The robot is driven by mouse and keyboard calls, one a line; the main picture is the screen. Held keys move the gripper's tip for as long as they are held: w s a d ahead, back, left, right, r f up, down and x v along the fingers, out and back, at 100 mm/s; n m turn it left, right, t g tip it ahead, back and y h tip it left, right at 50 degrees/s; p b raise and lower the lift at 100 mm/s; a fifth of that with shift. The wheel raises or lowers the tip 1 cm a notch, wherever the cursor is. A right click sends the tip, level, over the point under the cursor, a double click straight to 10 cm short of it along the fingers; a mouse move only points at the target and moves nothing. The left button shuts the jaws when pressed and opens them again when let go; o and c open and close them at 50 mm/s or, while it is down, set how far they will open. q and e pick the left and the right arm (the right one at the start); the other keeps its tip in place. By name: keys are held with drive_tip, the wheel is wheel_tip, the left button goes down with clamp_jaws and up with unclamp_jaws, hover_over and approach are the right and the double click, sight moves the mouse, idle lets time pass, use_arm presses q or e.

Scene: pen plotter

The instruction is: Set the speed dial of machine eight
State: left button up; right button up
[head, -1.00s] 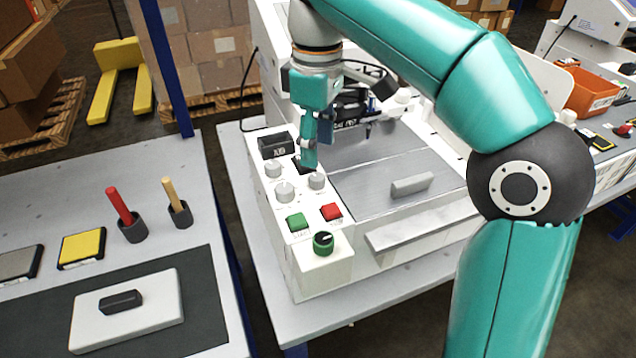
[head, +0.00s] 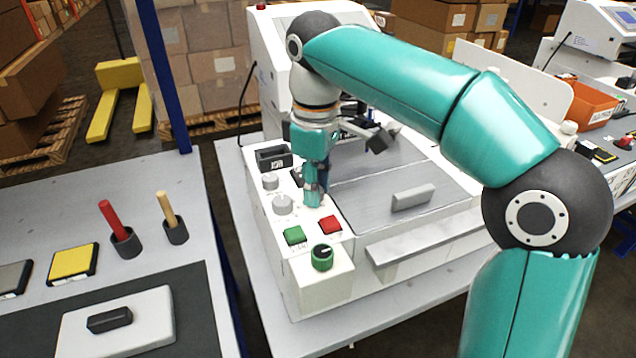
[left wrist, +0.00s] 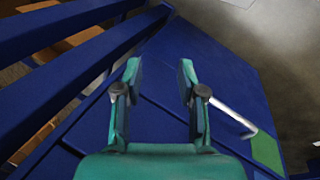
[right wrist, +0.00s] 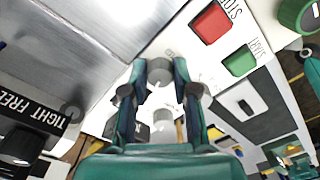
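The plotter (head: 405,252) stands on the centre table with grey knobs on its left panel. One grey knob (head: 270,181) and a second grey knob (head: 283,205) show beside my right gripper (head: 313,197), which points down over the panel. The gripper hides the panel's third knob in the head view. In the right wrist view my right gripper (right wrist: 160,70) has its fingers apart, narrowly spaced, with grey knobs (right wrist: 163,92) between and beyond them; contact is unclear. A green dial (head: 322,257) is at the front corner. My left gripper (left wrist: 159,75) is open and empty. No machine number is legible.
A green button (head: 294,235) and a red button (head: 330,224) sit just in front of my right gripper. A black box (head: 272,158) stands behind the knobs. A grey block (head: 412,197) lies on the plotter bed. The left table holds pens in cups and a stamp-like block.

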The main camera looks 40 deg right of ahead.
clamp_jaws()
drive_tip(key=shift+d, duration=0.25)
drive_tip(key=shift+a, duration=0.2)
drive_tip(key=shift+r+m+p, duration=0.2)
drive_tip(key=shift+m+p, duration=1.05)
drive_tip(key=shift+m, duration=0.25)
drive_tip(key=m+p, duration=0.1)
drive_tip(key=m, duration=0.2)
drive_tip(key=shift+a+p, duration=0.1)
drive_tip(key=shift+p, duration=0.25)
drive_tip(key=shift+f+m+p, duration=0.1)
drive_tip(key=shift+m+p, duration=0.4)
drive_tip(key=shift+m, duration=0.8)
drive_tip(key=o, duration=0.8)
unclamp_jaws()
drive_tip(key=shift+f, duration=0.1)
